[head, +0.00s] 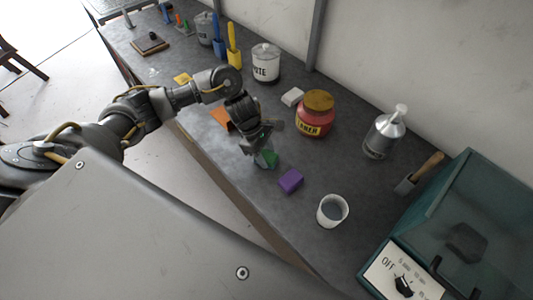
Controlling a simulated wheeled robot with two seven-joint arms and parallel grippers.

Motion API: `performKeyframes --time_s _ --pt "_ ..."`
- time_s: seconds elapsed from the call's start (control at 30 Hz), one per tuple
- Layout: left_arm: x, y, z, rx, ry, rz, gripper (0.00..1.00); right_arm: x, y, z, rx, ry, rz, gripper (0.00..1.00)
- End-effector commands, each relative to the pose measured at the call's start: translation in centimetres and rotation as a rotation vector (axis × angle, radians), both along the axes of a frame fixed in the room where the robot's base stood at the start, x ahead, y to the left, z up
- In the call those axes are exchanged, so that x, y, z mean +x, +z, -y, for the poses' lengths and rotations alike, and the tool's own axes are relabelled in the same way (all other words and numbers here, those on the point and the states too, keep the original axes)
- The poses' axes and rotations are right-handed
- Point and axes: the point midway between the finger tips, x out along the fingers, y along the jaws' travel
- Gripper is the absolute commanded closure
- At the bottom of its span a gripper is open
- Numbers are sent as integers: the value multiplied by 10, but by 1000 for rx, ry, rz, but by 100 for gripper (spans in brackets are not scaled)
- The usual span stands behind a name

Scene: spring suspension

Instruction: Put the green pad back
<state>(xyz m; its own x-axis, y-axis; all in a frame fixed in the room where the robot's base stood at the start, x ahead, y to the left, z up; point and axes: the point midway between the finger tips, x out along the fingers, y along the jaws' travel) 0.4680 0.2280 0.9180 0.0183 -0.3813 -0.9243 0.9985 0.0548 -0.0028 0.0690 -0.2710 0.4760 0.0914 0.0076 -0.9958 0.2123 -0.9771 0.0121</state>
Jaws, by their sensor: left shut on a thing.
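The green pad (268,158) is a small block low over the grey workbench, near the middle of the head view. My left gripper (262,149) comes down on it from above and is shut on it. The gripper hides part of the pad, and I cannot tell whether the pad touches the bench. A purple pad (290,181) lies on the bench just to the right and nearer. An orange pad (221,117) lies behind and to the left of the gripper. My right gripper is not in view.
A white cup (332,210) stands nearer right. Behind are a red jar (316,115), a white block (292,97), a white tub (265,63) and a metal pump bottle (384,133). A teal cabinet (470,220) fills the right end. The bench's front edge runs below my left arm.

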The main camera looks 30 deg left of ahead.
Motion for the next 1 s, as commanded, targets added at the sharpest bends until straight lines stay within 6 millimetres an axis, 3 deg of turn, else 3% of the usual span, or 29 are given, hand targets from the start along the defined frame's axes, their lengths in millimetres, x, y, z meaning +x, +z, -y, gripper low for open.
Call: performKeyframes --time_s 0.03,0.07,0.23,0.6,0.67,1.0 --pt "0 -3 0 0 0 0 82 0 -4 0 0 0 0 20" --pt "0 -3 0 0 0 0 56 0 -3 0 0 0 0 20" --pt "0 -1 0 0 0 0 35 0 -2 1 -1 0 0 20" --pt "0 5 0 0 1 0 35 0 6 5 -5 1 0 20" --pt "1 8 -4 1 -1 5 35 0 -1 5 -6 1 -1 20" --pt "0 73 -31 3 0 7 35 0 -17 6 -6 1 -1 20"
